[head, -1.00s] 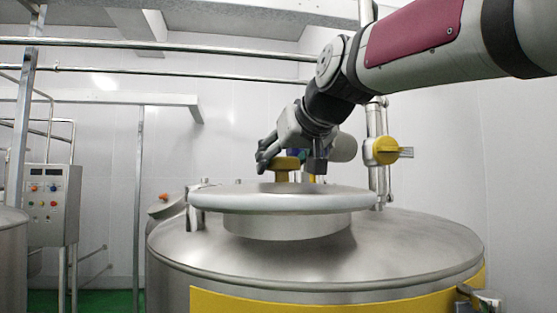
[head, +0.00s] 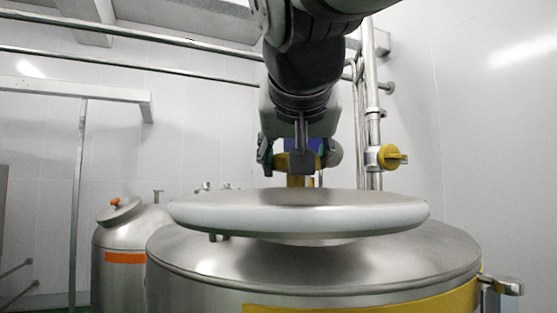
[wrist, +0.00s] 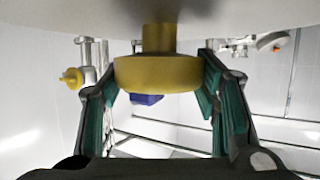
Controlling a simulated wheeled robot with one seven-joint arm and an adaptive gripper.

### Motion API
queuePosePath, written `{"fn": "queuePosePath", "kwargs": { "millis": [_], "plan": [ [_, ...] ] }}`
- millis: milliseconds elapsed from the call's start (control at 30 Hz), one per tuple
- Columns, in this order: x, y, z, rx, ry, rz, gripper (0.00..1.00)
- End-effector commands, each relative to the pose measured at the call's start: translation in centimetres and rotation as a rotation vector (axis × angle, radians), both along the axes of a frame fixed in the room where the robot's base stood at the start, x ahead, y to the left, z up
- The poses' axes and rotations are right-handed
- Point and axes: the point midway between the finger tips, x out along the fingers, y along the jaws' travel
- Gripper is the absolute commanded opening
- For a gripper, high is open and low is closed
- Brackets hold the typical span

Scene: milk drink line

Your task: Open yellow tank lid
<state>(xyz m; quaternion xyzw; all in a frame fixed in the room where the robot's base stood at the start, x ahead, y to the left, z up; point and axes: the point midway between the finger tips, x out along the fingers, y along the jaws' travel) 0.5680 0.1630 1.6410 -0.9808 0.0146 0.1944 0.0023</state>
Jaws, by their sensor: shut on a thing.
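The steel tank with the yellow band (head: 370,304) stands in front of me in the head view. Its round steel lid (head: 300,214) is over the tank top, with a gap under its rim. Only a little of the collar under the lid shows, so I cannot tell if the lid is clear of the opening. The lid's yellow knob (wrist: 155,74) is between my fingers in the wrist view. My gripper (head: 290,160) is shut on this knob, above the lid's middle. My fingers flank the knob in the wrist view.
A smaller tank with an orange band (head: 124,258) stands at the left behind. A vertical pipe with a yellow valve handle (head: 392,157) rises at the right behind the tank. A metal clamp (head: 505,286) juts from the tank's right side.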

Motion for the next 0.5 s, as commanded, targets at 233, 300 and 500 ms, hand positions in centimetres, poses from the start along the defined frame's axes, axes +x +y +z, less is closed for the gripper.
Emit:
{"fn": "queuePosePath", "kwargs": {
  "millis": [233, 300, 500],
  "plan": [
    [-0.12, 0.0, -0.22, -0.001, 0.005, -0.014, 0.06],
    [-0.16, 0.04, -0.23, -0.002, 0.005, -0.014, 0.06],
    [-0.24, 0.1, -0.22, -0.005, 0.004, -0.014, 0.65]
  ]
}}
